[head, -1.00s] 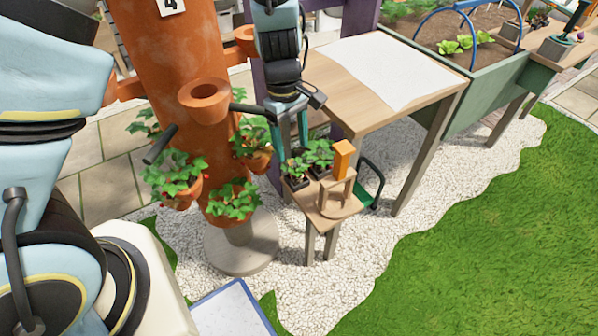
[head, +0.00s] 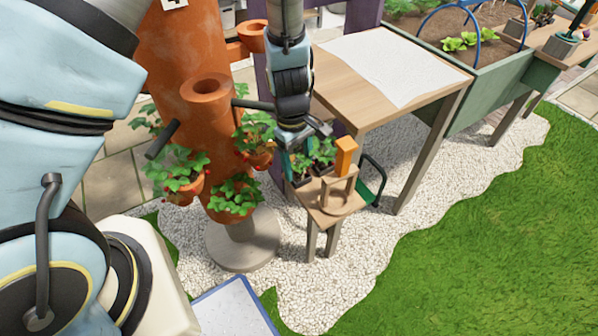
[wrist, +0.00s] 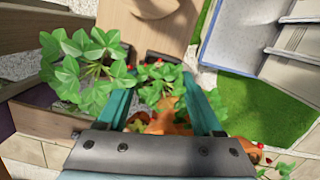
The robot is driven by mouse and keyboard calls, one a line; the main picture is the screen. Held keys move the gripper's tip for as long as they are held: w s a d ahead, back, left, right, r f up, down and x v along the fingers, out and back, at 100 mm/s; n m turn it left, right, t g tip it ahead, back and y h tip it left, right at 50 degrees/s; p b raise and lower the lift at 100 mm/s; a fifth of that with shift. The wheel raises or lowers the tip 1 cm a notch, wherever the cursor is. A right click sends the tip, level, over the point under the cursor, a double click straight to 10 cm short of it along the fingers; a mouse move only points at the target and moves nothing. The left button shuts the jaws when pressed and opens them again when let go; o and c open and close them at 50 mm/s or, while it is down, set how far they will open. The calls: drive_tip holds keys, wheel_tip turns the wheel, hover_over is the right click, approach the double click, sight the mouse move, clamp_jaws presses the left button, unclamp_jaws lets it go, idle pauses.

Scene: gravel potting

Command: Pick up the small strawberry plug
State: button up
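Two leafy plugs in dark pots stand side by side on the small wooden stand. The left plug (head: 299,163) looks smaller; the right plug (head: 324,152) has larger leaves. In the wrist view the smaller plug (wrist: 155,84) shows between and beyond the teal fingertips, and the larger plug (wrist: 88,68) is left of them. My gripper (head: 294,150) points down over the left plug. In the wrist view my gripper (wrist: 162,112) is open, its fingers wide apart. Leaves hide most of the pots, and I cannot tell whether the fingers touch the plug.
A terracotta tower (head: 190,60) with strawberry pots stands close left of my gripper. An orange block (head: 345,157) on a wooden frame stands right of the plugs. A wooden table (head: 350,92) is behind right. Gravel lies in front.

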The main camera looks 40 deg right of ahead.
drive_tip(key=c, duration=0.7)
drive_tip(key=shift+o, duration=0.2)
